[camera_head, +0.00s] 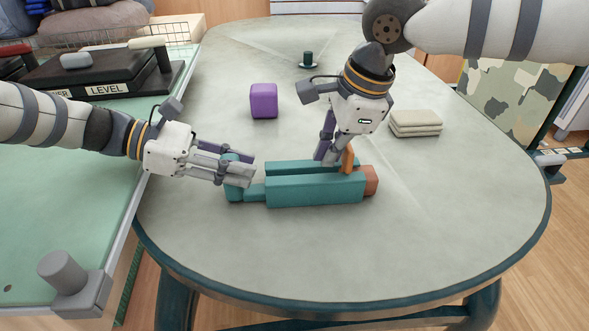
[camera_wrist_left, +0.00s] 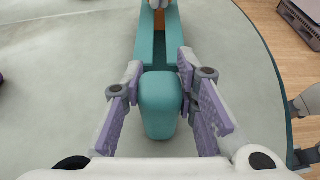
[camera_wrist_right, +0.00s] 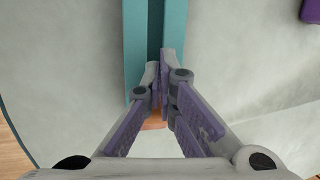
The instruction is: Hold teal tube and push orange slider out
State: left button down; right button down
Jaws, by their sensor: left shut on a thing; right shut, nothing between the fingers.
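The teal tube (camera_head: 315,190) lies on the table with a long open slot along its top. Its narrower left end has a raised teal block. The orange slider (camera_head: 347,160) shows as an upright tab in the slot near the right end, with a brownish-orange block (camera_head: 371,180) at that end. My left gripper (camera_head: 240,172) is shut on the teal end block, which sits between the fingers in the left wrist view (camera_wrist_left: 160,105). My right gripper (camera_head: 328,162) points down at the slot, shut and empty, just left of the orange tab. In the right wrist view its fingertips (camera_wrist_right: 160,72) partly hide the orange.
A purple cube (camera_head: 263,101), a small dark green peg on a base (camera_head: 308,60) and stacked beige pads (camera_head: 415,123) stand farther back on the round table (camera_head: 420,240). The table in front of the tube is clear. A side bench (camera_head: 60,225) adjoins at left.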

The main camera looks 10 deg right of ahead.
pick_arm(q)
jog(key=shift+f, duration=0.1)
pick_arm(e)
jog(key=shift+d, duration=1.1)
jog(key=shift+a, duration=0.1)
jog(key=shift+r, duration=1.7)
jog(key=r, duration=0.1)
jog(key=a+r, duration=0.1)
jog(key=r, duration=0.1)
jog(key=shift+r, duration=0.25)
pick_arm(q)
jog(key=c, duration=1.2)
grip_release()
